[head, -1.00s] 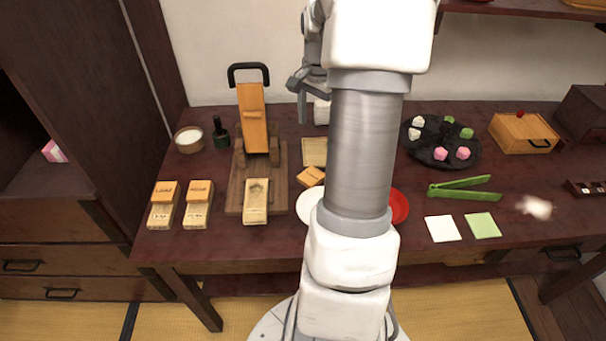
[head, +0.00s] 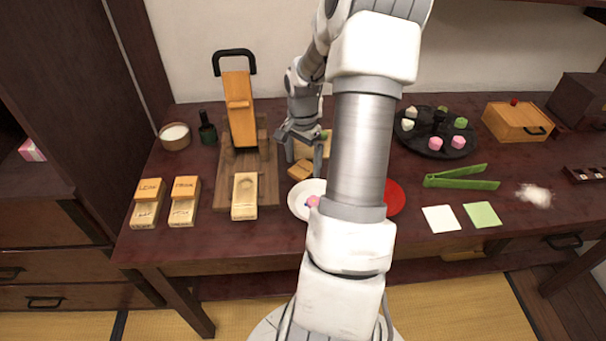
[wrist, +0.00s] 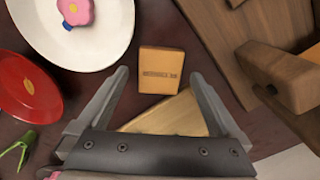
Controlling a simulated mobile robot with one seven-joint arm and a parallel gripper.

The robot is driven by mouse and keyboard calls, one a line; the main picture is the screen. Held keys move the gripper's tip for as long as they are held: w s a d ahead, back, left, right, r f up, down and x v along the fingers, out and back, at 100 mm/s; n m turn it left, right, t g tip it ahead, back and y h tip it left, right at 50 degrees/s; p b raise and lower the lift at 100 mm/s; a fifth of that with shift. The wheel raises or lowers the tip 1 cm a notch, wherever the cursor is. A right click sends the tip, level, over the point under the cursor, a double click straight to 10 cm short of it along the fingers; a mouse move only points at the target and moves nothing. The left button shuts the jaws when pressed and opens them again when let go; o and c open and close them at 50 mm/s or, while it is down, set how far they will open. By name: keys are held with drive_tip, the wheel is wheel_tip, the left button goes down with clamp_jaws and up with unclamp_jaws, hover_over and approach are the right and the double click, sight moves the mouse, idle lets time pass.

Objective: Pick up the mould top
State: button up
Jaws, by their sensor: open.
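The mould top, a small orange-brown wooden block with dark lettering, lies on the dark table in the head view (head: 300,170). It also shows in the wrist view (wrist: 160,68), between and just beyond the fingertips. My gripper (head: 304,160) is open and empty, pointing down over the block. In the wrist view my gripper (wrist: 158,78) has a finger on each side of the block's line, with no visible contact. The block lies beside a pale wooden board (wrist: 178,112), partly hidden by my gripper.
A white plate (head: 298,204) with a pink flower sweet and a red plate (head: 394,198) are in front. A wooden press (head: 240,110) with a black handle stands left. Two lettered moulds (head: 145,204) (head: 184,203) lie further left. Green tongs (head: 460,182) lie right.

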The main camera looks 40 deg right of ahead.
drive_tip(key=shift+f, duration=0.7)
drive_tip(key=c, duration=1.4)
drive_tip(key=shift+o, duration=0.2)
drive_tip(key=shift+r, duration=0.15)
